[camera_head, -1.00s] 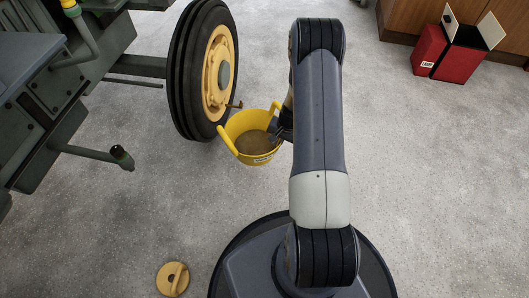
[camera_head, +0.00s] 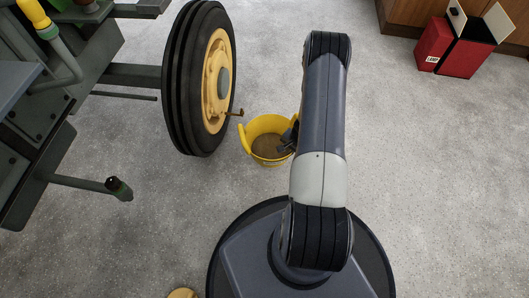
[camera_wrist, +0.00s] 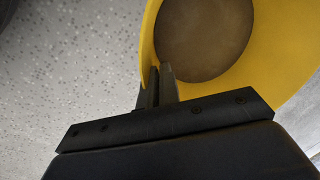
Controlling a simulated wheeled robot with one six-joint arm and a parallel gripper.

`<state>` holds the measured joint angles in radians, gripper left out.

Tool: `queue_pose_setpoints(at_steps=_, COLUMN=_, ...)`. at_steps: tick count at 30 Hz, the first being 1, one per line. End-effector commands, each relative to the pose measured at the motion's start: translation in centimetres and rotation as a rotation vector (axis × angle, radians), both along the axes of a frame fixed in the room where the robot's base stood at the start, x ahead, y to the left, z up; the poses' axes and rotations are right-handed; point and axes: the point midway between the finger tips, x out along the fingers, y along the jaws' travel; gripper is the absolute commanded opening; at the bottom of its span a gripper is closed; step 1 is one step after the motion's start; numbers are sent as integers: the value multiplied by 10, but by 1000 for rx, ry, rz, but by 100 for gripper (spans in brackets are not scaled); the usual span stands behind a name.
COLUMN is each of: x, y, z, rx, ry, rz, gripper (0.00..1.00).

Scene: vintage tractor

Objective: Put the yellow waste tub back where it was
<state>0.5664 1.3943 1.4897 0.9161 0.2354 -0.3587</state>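The yellow waste tub (camera_head: 269,124) is right of the tractor's front wheel in the head view, with brown contents inside. It looks roughly upright; I cannot tell whether its base touches the floor. My gripper (camera_head: 286,143) is at the tub's right side, partly hidden by my arm. In the wrist view the tub (camera_wrist: 275,62) fills the upper right. My gripper's fingers (camera_wrist: 159,82) are close together with the tub's yellow wall between them, so the gripper is shut on the tub.
The tractor wheel (camera_head: 183,80) stands left of the tub, with a small brownish fitting (camera_head: 236,113) sticking out towards the tub. A red box (camera_head: 466,52) stands at the back right by wooden cabinets. A yellow lid-like piece (camera_head: 182,293) shows at the bottom edge. Floor at right is clear.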

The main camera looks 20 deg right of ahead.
Motion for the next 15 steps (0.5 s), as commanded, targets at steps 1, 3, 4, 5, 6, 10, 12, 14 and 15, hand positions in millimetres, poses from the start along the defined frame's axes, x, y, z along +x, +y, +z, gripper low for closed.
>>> queue_pose_setpoints(at_steps=1, x=0, y=0, z=-2, rx=0, ry=-1, rz=0, gripper=0)
queue_pose_setpoints(at_steps=3, x=0, y=0, z=-10, rx=1, ry=1, rz=-1, gripper=0)
queue_pose_setpoints(at_steps=4, x=0, y=0, z=-16, rx=2, ry=1, rz=-2, gripper=0)
queue_pose_setpoints(at_steps=5, x=-1, y=0, z=-22, rx=2, ry=1, rz=-1, gripper=0)
queue_pose_setpoints(at_steps=6, x=-1, y=1, z=-30, rx=2, ry=1, rz=0, gripper=0)
queue_pose_setpoints(at_steps=10, x=0, y=0, z=-51, rx=1, ry=0, rz=0, gripper=0)
queue_pose_setpoints(at_steps=12, x=0, y=0, z=-59, rx=1, ry=-1, rz=-1, gripper=0)
queue_pose_setpoints(at_steps=14, x=1, y=0, z=-62, rx=0, ry=-1, rz=0, gripper=0)
queue_pose_setpoints(at_steps=15, x=1, y=0, z=-63, rx=0, ry=-1, rz=0, gripper=0)
